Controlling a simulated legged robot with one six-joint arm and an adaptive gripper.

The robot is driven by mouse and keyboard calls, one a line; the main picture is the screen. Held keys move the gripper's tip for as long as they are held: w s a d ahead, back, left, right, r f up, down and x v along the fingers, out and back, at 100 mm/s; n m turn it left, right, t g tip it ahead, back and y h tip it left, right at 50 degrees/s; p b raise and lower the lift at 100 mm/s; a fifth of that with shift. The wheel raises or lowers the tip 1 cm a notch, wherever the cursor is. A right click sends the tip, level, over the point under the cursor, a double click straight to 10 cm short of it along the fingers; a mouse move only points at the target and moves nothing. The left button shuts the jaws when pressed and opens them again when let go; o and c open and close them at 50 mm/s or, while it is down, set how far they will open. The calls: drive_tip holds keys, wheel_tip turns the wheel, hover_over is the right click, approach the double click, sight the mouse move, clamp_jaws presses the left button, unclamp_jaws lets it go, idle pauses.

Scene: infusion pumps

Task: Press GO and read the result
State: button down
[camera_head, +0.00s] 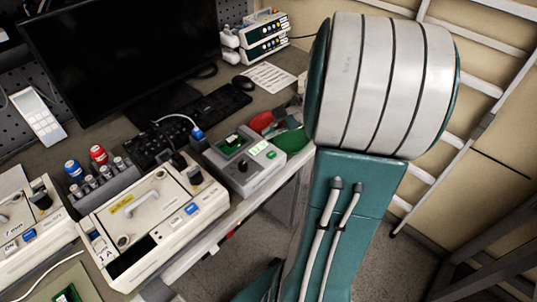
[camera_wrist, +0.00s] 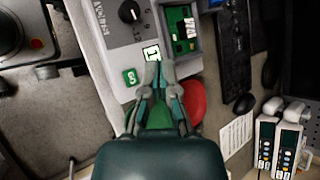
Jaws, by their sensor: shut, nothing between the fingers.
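A green button (camera_head: 271,155) sits beside the display. The wrist view shows the board (camera_wrist: 186,30), the knob (camera_wrist: 130,11), the bright display (camera_wrist: 152,53) with a dark mark, and the green button (camera_wrist: 130,77) with white lettering. My gripper (camera_wrist: 155,70) is shut and empty. Its tips overlap the display's lower edge, to the right of the button; I cannot tell the height gap.
A red shape (camera_head: 262,122) and a green shape (camera_head: 291,142) lie right of the box, partly hidden by my arm. Infusion pumps (camera_head: 262,38) stand at the back. A keyboard (camera_head: 215,108), a mouse and a larger cream device (camera_head: 150,225) with a handle crowd the bench.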

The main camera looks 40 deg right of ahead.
sight(275, 153)
drive_tip(key=f, duration=0.1)
drive_tip(key=d+f, duration=0.1)
drive_tip(key=f, duration=0.2)
drive_tip(key=shift+d+f, duration=0.2)
drive_tip(key=shift+d, duration=0.2)
drive_tip(key=shift+f, duration=0.3)
drive_tip(key=shift+a+f, duration=0.2)
drive_tip(key=shift+a, duration=0.4)
drive_tip(key=shift+d, duration=0.45)
drive_tip(key=shift+a, duration=0.3)
drive_tip(key=shift+d, duration=0.15)
drive_tip(key=shift+f, duration=0.15)
drive_tip(key=shift+f, duration=0.2)
